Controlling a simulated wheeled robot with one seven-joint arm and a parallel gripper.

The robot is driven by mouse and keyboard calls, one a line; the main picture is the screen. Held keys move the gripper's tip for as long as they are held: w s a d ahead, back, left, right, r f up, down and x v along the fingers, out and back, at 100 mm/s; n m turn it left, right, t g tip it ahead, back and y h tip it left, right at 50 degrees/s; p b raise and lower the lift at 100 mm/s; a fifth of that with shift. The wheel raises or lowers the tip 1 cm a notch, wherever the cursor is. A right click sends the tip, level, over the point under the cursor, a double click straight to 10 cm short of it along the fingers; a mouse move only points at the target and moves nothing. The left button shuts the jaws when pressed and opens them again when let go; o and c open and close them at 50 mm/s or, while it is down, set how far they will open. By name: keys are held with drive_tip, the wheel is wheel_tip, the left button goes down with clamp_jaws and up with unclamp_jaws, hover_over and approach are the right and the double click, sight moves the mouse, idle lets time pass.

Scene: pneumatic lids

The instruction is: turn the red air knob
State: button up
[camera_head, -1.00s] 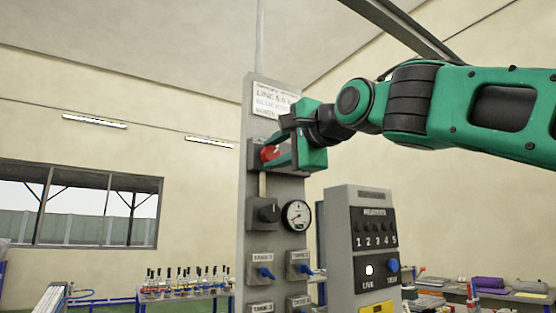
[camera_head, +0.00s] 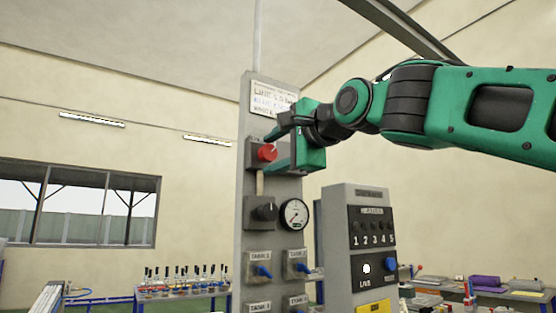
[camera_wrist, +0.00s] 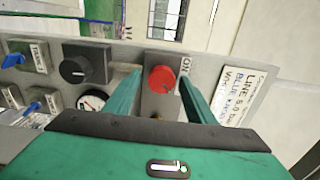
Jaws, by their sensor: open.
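The red air knob (camera_head: 267,153) sits on a grey box high on the upright panel (camera_head: 257,100). In the wrist view the red knob (camera_wrist: 161,79) lies between and beyond my two green fingers, with an ON label beside it. My gripper (camera_head: 277,151) is open, to the right of the knob in the head view, with one finger above and one below it. In the wrist view my gripper (camera_wrist: 160,85) shows a gap around the knob; I see no finger clearly touching it.
Below the red knob are a black knob (camera_head: 264,212) and a round gauge (camera_head: 294,214). Blue valve handles (camera_head: 262,271) sit lower. A second grey box (camera_head: 338,230) with numbered switches stands to the right. A label plate (camera_head: 271,99) is above the knob.

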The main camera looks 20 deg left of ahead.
drive_tip(key=v, duration=1)
drive_tip(key=shift+d, duration=0.35)
drive_tip(key=shift+s, duration=0.1)
drive_tip(key=w+d+f+h, duration=0.5)
drive_tip(key=w+d+f, duration=0.1)
drive_tip(key=d+f, duration=0.55)
drive_tip(key=w+d+f+h, duration=0.4)
drive_tip(key=w+d+f, duration=0.1)
drive_tip(key=d+f, duration=0.7)
drive_tip(key=s+d+f+g+h, duration=0.2)
drive_tip(key=d+f+g+h, duration=0.1)
drive_tip(key=d+f, duration=0.8)
drive_tip(key=s+d+f+n+g+h, duration=0.1)
drive_tip(key=s+d+f+g, duration=0.2)
drive_tip(key=s+d+f, duration=0.7)
drive_tip(key=s+d+f+g+h, duration=0.1)
drive_tip(key=s+d+f+g, duration=0.2)
drive_tip(key=s+d+f, duration=0.65)
drive_tip(key=s+a+f+n+g, duration=0.1)
drive_tip(key=s+a+f+g, duration=0.1)
drive_tip(key=s+f, duration=0.8)
drive_tip(key=shift+s+a+g+y, duration=0.2)
drive_tip(key=shift+s+g+y, duration=0.1)
drive_tip(key=shift+g, duration=0.2)
